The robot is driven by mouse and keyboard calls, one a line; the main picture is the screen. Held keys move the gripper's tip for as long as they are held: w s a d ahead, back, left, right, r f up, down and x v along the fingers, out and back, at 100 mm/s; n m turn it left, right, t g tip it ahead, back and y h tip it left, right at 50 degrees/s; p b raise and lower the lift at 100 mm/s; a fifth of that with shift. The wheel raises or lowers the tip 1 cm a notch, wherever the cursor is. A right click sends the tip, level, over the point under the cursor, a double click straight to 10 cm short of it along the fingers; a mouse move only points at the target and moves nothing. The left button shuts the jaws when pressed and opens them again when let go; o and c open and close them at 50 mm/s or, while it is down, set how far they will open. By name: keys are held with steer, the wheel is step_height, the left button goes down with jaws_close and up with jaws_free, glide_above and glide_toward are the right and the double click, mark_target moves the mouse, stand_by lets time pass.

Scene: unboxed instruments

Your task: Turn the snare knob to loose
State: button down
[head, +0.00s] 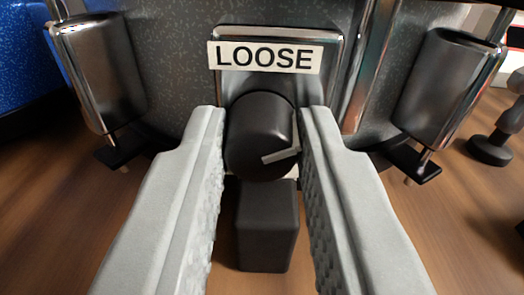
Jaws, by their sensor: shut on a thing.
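The snare knob (258,138) is a dark round knob in the middle of the head view. A light pointer line (281,156) on its face points to the lower right. A white label (264,57) reading "LOOSE" is above it on a chrome plate (231,88). My gripper (262,130) has its two grey fingers on the left and right sides of the knob, shut on it. The lower part of the plate behind the knob is mostly hidden.
A dark block (266,225) sits below the knob between my fingers. Chrome lugs stand on the grey speckled drum shell at left (98,75) and right (447,85). A blue object (28,55) is at far left and a dark dumbbell-like object (497,135) at far right. The floor is wood.

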steer(key=n, duration=0.6)
steer(key=shift+a, duration=0.1)
steer(key=n, duration=0.6)
steer(key=shift+h, duration=0.3)
stand_by(0.3)
steer(key=c, duration=1.2)
jaws_free()
steer(key=shift+c, duration=0.2)
steer(key=s, duration=1.7)
steer(key=shift+s+a+r, duration=0.2)
steer(key=shift+a+r, duration=0.1)
steer(key=shift+a, duration=0.05)
